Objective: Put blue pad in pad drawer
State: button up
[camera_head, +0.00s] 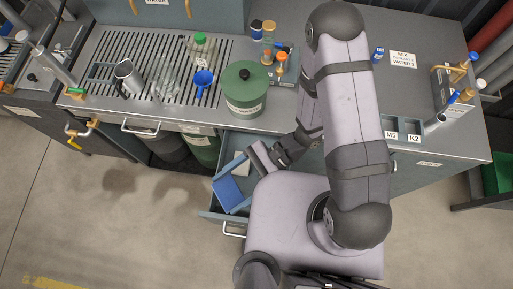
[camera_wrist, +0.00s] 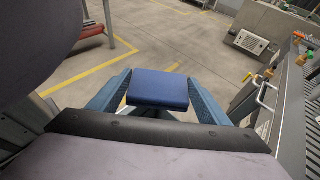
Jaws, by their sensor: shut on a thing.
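The blue pad (camera_head: 229,194) is a flat dark-blue block. It also shows in the wrist view (camera_wrist: 158,88), between two blue-grey fingers. My gripper (camera_wrist: 160,82) is shut on it, with one finger along each side. In the head view my gripper (camera_head: 227,190) reaches left from the arm, and the pad overlaps the open drawer (camera_head: 208,214) under the bench. I cannot tell how high the pad is above the drawer floor. My arm and gripper hide much of the drawer's inside; a pale item (camera_head: 237,166) shows at its back.
The bench top (camera_head: 310,150) above the drawer holds a green canister (camera_head: 244,90), a blue funnel (camera_head: 203,79) and a metal jug (camera_head: 128,75). A drawer handle (camera_head: 232,231) sticks out at the front. The floor (camera_head: 110,215) left of the drawer is clear.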

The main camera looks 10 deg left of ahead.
aim_at(229, 181)
jog(key=w+f+m+t, duration=0.1)
jog(key=w+a+f+m+t+y, duration=0.1)
jog(key=m, duration=0.1)
jog(key=w+f+m+t+y, duration=0.1)
jog(key=t, duration=0.1)
jog(key=shift+a+f, duration=0.3)
jog(key=shift+w+d+f+m+t+y+b, duration=0.2)
jog(key=shift+w+f+m+t+b, duration=0.35)
jog(key=shift+f+b, duration=1.35)
jog(key=shift+w+d+f+m+t+y+b, duration=0.25)
jog(key=shift+f+m+t+b, duration=0.6)
jog(key=shift+f, duration=2.1)
jog(key=shift+w+d+f+m+t+y+b, duration=0.15)
jog(key=shift+w+f+m+t+b, duration=0.5)
jog(key=shift+f+b, duration=1.3)
jog(key=shift+s+f+p, duration=0.2)
jog(key=shift+f+p, duration=0.2)
jog(key=shift+f, duration=0.1)
jog(key=shift+f+b, duration=0.35)
jog(key=shift+f, duration=0.1)
jog(key=shift+f, duration=0.1)
